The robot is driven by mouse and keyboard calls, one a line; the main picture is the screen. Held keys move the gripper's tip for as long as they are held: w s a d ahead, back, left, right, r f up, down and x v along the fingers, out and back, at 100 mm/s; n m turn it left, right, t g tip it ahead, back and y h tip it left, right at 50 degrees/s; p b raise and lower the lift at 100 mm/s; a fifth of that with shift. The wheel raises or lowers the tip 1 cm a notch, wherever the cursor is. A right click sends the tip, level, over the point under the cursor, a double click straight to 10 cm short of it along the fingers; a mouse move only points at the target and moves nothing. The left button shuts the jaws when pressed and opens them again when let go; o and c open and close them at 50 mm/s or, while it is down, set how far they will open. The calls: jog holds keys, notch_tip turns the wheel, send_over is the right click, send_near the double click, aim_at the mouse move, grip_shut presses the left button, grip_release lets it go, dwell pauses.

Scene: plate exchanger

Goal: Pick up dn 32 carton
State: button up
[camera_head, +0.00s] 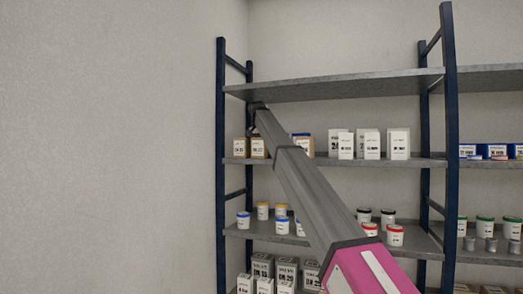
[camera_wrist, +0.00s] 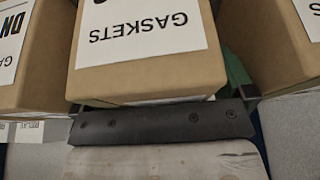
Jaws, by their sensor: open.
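Brown cartons with white labels stand at the left end of the middle shelf in the head view; one carton (camera_head: 240,148) is at the far left and another (camera_head: 258,149) is beside it. Their size marks are too small to read surely. In the wrist view a brown carton labelled GASKETS (camera_wrist: 150,85) fills the middle, its print upside down; its size number is out of view. My gripper (camera_head: 259,106) is open, above these cartons in the head view. Its dark bar (camera_wrist: 160,122) shows close to the middle carton in the wrist view; whether they touch is unclear.
Neighbouring cartons stand close on the left (camera_wrist: 30,50) and right (camera_wrist: 275,40) in the wrist view. A grey upper shelf (camera_head: 330,86) lies just above my gripper, and a blue upright (camera_head: 221,150) stands to the left. White boxes (camera_head: 398,144) stand farther right.

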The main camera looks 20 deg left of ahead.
dwell(0.3)
jog(key=c, duration=1)
jog(key=shift+r, duration=0.1)
